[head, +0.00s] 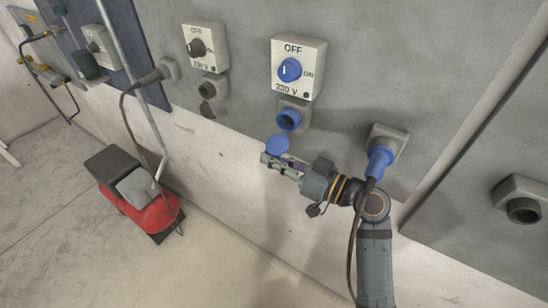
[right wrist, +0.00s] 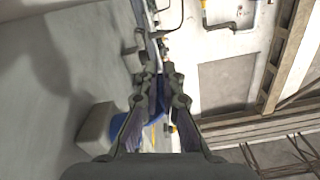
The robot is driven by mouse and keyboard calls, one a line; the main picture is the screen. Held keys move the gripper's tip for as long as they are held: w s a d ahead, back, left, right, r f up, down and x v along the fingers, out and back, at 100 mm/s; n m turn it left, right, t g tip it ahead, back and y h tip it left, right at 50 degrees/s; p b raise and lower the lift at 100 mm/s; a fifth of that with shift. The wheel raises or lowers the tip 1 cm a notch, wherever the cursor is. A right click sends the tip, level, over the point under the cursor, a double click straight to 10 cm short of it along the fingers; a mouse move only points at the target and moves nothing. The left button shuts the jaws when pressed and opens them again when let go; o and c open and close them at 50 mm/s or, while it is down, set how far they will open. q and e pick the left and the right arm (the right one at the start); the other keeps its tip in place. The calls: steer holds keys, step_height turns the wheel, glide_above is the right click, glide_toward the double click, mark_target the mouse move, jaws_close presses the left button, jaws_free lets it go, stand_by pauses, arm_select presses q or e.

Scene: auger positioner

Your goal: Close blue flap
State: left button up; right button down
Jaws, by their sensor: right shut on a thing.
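The blue flap (head: 277,145) hangs open below the blue socket (head: 289,118), under the 230 V switch box. The socket's round mouth is uncovered. My right gripper (head: 267,161) is at the flap, reaching in from the right, and its fingers are shut on it. In the right wrist view the fingers (right wrist: 160,75) point away from the camera, with blue (right wrist: 157,113) showing between them. The fingers hide part of the flap's lower edge. My left gripper is not in view.
A switch box with a blue knob (head: 290,70) is above the socket. To the right, a blue plug (head: 379,160) with a hanging cable sits in another socket, close to my right arm. A red and black machine (head: 140,195) stands on the floor at left. The floor in front is clear.

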steer(key=c, duration=1.5)
jaws_free()
steer(key=shift+s+d+f, duration=0.1)
steer(key=shift+s+d, duration=0.2)
steer(key=shift+d, duration=0.15)
steer(key=v, duration=0.6)
steer(key=shift+d, duration=0.15)
steer(key=shift+s, duration=0.1)
